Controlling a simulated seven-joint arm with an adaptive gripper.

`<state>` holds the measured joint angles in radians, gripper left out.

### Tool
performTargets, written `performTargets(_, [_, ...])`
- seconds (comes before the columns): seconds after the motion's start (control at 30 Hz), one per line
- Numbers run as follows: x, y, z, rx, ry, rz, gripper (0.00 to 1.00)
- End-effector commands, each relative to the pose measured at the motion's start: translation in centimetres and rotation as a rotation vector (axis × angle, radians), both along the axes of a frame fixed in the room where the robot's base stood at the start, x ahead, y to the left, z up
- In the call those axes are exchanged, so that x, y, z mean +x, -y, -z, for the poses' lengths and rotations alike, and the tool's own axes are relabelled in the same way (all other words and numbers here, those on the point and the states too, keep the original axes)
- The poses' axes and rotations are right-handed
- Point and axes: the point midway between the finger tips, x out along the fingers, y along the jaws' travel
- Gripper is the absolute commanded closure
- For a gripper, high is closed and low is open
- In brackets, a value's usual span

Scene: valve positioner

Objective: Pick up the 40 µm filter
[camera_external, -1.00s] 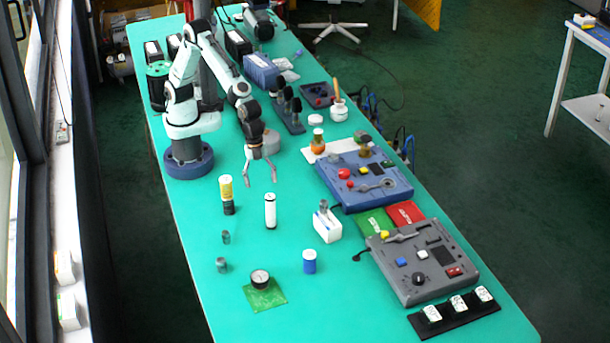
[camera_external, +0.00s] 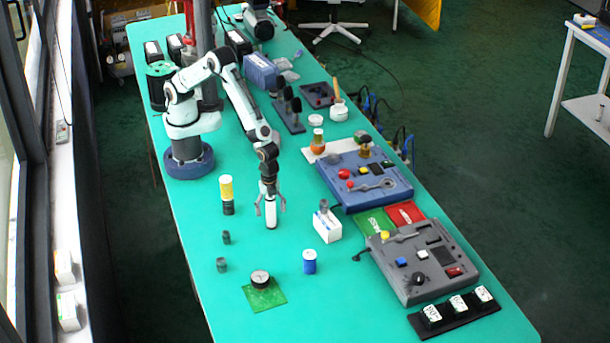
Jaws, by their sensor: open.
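A white upright cylinder (camera_external: 271,217) stands on the green table, left of the middle. No 40 µm marking can be read on it or on any other part. My gripper (camera_external: 270,206) points down over this cylinder, with its fingers spread on either side of it. The fingers look apart from the cylinder, and its top is hidden by my gripper. A yellow, white and black cylinder (camera_external: 227,195) stands to the left.
A gauge on a green plate (camera_external: 265,290), a blue jar (camera_external: 309,262) and a white block with a grey part (camera_external: 327,226) stand nearby. Blue (camera_external: 385,196) and grey (camera_external: 410,285) control panels lie to the right. The front left table is clear.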

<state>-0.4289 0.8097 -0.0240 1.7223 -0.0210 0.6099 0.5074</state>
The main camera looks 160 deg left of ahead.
Motion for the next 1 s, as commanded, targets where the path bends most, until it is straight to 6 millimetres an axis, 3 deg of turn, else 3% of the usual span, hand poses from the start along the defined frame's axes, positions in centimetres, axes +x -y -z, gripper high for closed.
performTargets(0.03, [0.0,0.0,0.0,0.0,0.0,0.0,0.43])
performTargets(0.2, [0.0,0.0,0.0,0.0,0.0,0.0,0.96])
performTargets(0.23, [0.0,0.0,0.0,0.0,0.0,0.0,1.0])
performTargets(0.67, [0.1,0.0,-0.6,0.001,0.002,0.0,1.0])
performTargets(0.83, [0.1,0.0,-3.2,0.002,0.004,0.0,1.0])
performTargets(1.0, [-3.1,1.3,-7.4,0.004,0.005,-0.001,1.0])
